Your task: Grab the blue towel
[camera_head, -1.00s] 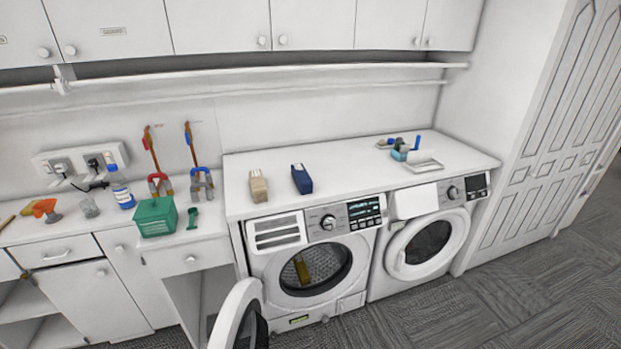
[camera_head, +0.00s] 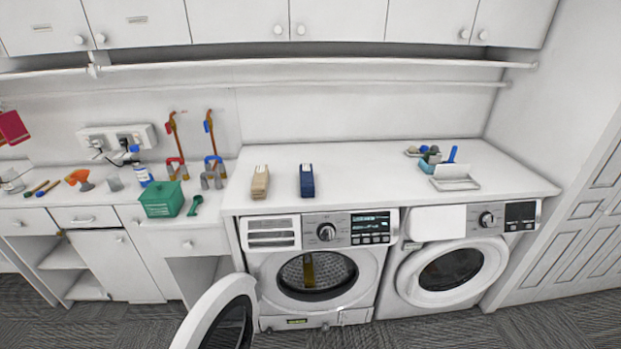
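A folded dark blue towel (camera_head: 307,180) lies on the white counter above the open washing machine. A similar folded beige towel (camera_head: 260,182) lies just to its left, with a gap between them. Neither of my grippers shows in the head view.
The left washer (camera_head: 318,274) has its round door (camera_head: 222,318) swung open toward me, with a yellowish item (camera_head: 309,270) in the drum. The right washer (camera_head: 452,271) is shut. A green basket (camera_head: 162,199) stands left, and a white tray (camera_head: 456,183) lies right. The counter between towels and tray is clear.

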